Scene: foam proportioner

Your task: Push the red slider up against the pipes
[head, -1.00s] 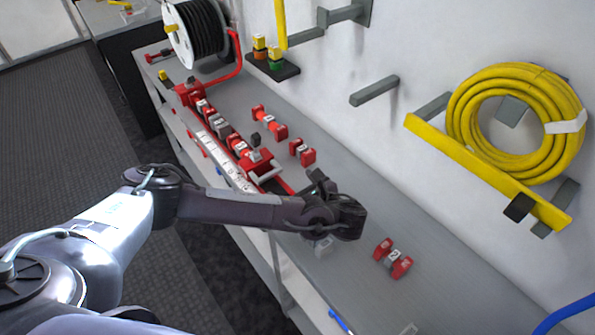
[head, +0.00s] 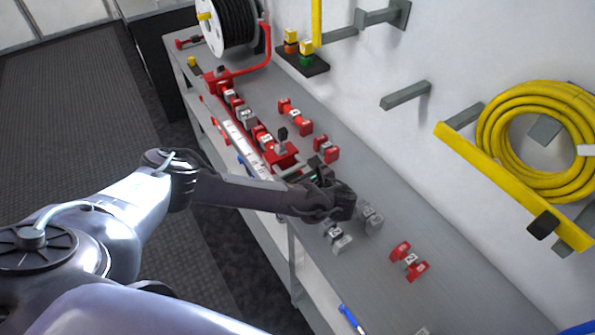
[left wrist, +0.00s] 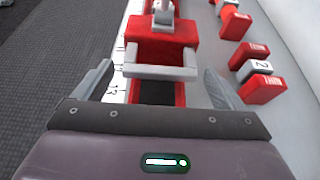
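My left gripper (head: 313,175) is at the near end of the slider. In the left wrist view, its fingers (left wrist: 158,76) are open, one on each side of the handle bar, with gaps. The handle is partly hidden in the head view. My right gripper is not in view.
Loose red couplings (head: 295,117) lie on the grey bench (head: 350,170) behind the rail. Grey pieces (head: 370,218) and another red coupling (head: 410,262) lie right of my wrist. A white scale (head: 238,140) runs along the rail's front. A black hose reel (head: 228,22) stands at the far end.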

